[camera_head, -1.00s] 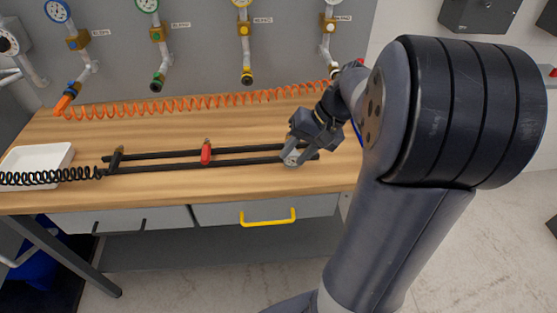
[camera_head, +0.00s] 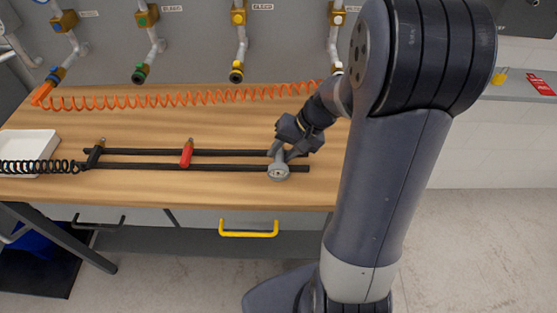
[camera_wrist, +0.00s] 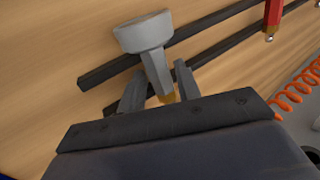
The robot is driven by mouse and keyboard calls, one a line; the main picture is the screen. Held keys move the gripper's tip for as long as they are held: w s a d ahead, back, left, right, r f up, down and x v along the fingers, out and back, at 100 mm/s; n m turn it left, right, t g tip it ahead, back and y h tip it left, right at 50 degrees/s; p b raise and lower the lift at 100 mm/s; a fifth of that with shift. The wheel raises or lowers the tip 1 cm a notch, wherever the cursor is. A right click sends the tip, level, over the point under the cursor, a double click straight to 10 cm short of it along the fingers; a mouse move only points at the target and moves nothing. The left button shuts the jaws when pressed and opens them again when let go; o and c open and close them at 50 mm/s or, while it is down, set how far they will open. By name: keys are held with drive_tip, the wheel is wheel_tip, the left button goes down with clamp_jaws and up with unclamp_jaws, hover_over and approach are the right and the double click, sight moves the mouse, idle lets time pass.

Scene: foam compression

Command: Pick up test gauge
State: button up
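The test gauge, a round grey dial (camera_head: 279,173) on a stem, is at the right end of two dark rails on the bench. In the wrist view the gauge (camera_wrist: 146,35) shows its grey head, hex stem and brass tip. My gripper (camera_head: 284,154) is at the gauge, with a finger on each side of the stem. In the wrist view the finger tips (camera_wrist: 160,72) lie very close to the stem. I cannot tell whether they touch it. The head is beyond the fingertips.
The dark rails (camera_head: 220,166) carry a red-bodied fitting (camera_head: 186,154). A white tray (camera_head: 35,145) and black coiled hose (camera_head: 45,167) are at the left. An orange coiled hose (camera_head: 170,100) runs along the back beneath several valves. The bench front (camera_head: 120,190) is clear.

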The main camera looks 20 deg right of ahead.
drive_tip(key=shift+a+f, duration=0.15)
drive_tip(key=shift+f, duration=0.25)
drive_tip(key=shift+c, duration=0.2)
clamp_jaws()
drive_tip(key=shift+r, duration=0.1)
